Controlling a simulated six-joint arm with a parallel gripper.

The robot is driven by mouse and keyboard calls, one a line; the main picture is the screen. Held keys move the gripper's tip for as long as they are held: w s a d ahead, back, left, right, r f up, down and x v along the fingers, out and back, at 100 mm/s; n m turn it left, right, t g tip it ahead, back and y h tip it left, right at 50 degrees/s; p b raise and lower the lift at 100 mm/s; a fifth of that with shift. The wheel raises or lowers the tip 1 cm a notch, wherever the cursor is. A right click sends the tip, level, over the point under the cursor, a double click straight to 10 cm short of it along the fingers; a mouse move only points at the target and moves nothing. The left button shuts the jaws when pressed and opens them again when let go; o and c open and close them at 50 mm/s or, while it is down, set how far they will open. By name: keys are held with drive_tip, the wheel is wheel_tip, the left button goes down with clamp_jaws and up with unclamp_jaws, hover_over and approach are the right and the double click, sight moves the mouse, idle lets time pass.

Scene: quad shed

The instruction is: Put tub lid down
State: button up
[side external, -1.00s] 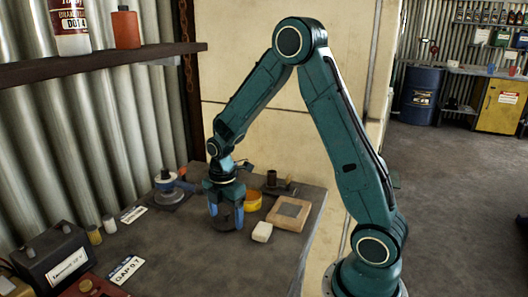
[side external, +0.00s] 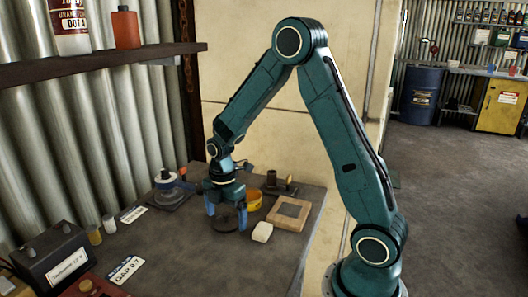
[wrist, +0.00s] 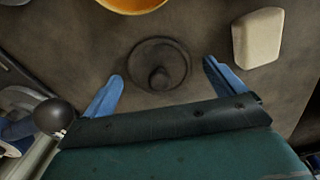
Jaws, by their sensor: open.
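The tub lid is a dark round disc with a knob in its middle. It lies flat on the bench in the wrist view (wrist: 160,52), and part of it shows in the side view (side external: 224,225). My gripper (side external: 227,218) is open above it, pointing down. In the wrist view its blue fingers (wrist: 163,84) are spread to either side of the lid, apart from the knob. A yellow-orange tub (side external: 254,201) stands behind the gripper. Its rim shows at the top of the wrist view (wrist: 135,9).
A pale block (side external: 262,232) and a wooden frame (side external: 290,213) lie to the right of the gripper. Number plates (side external: 125,270) and a dark battery-like box (side external: 55,255) are at left. The bench's front middle is clear.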

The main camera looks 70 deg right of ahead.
sight(226, 213)
wheel_tip(226, 213, up, 12)
idle(0.6)
drive_tip(key=shift+r, duration=0.1)
idle(0.4)
drive_tip(key=s+a+r+m+t, duration=0.2)
drive_tip(key=s+a+r+m, duration=0.2)
drive_tip(key=s+m, duration=0.4)
drive_tip(key=s+a+r+m+t, duration=0.3)
drive_tip(key=s+m, duration=0.4)
drive_tip(key=s, duration=0.4)
drive_tip(key=shift+s+a+r+m+t, duration=0.3)
drive_tip(key=shift+s+a+r+m, duration=0.1)
drive_tip(key=shift+a+r, duration=0.5)
